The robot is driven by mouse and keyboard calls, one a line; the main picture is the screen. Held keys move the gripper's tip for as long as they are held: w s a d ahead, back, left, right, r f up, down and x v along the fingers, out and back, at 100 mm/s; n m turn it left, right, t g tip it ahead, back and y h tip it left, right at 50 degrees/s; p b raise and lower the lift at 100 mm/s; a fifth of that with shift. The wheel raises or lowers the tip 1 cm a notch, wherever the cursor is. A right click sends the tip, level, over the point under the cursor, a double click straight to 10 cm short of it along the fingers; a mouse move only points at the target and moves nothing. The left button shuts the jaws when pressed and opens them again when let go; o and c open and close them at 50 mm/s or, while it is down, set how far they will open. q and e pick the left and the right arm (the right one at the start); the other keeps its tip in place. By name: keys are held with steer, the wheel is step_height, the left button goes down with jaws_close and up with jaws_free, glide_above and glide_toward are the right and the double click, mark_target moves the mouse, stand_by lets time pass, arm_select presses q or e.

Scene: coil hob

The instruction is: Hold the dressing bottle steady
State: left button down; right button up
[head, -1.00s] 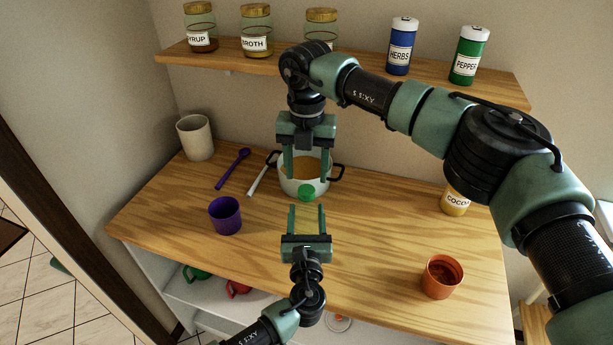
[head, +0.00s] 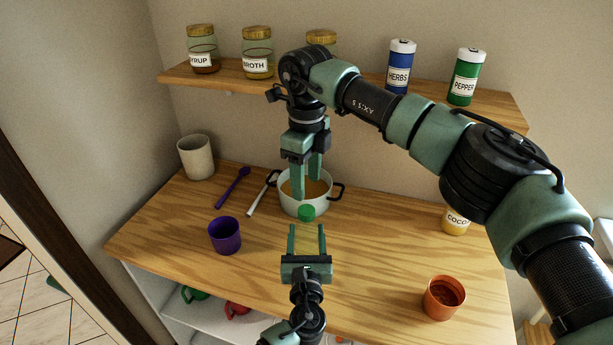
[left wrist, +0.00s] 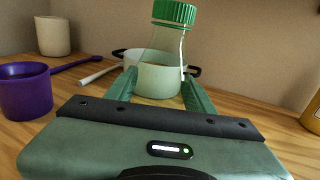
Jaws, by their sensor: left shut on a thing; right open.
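The dressing bottle shows in the left wrist view (left wrist: 160,78) as a clear upright bottle with a green cap and pale contents low down. In the head view only its green cap (head: 306,212) stands out, just in front of the white pot. My left gripper (head: 306,229) is shut on the bottle, with one finger on each side of it. Its fingers also show in the left wrist view (left wrist: 158,88). My right gripper (head: 307,188) is open and points down at the pot, with its fingers over or inside the rim; I cannot tell which.
The white pot (head: 291,205) holds orange-brown contents. A purple cup (head: 225,236), purple spoon (head: 233,186), white-handled utensil (head: 258,198) and beige cup (head: 196,157) are to the left. An orange cup (head: 443,298) and cocoa jar (head: 455,220) are to the right. Jars line the shelf (head: 350,92) above.

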mark_target(307, 210)
steer(key=shift+r+n, duration=0.2)
steer(key=shift+n, duration=0.8)
steer(key=shift+f, duration=4)
jaws_close()
steer(key=shift+o, duration=0.8)
jaws_free()
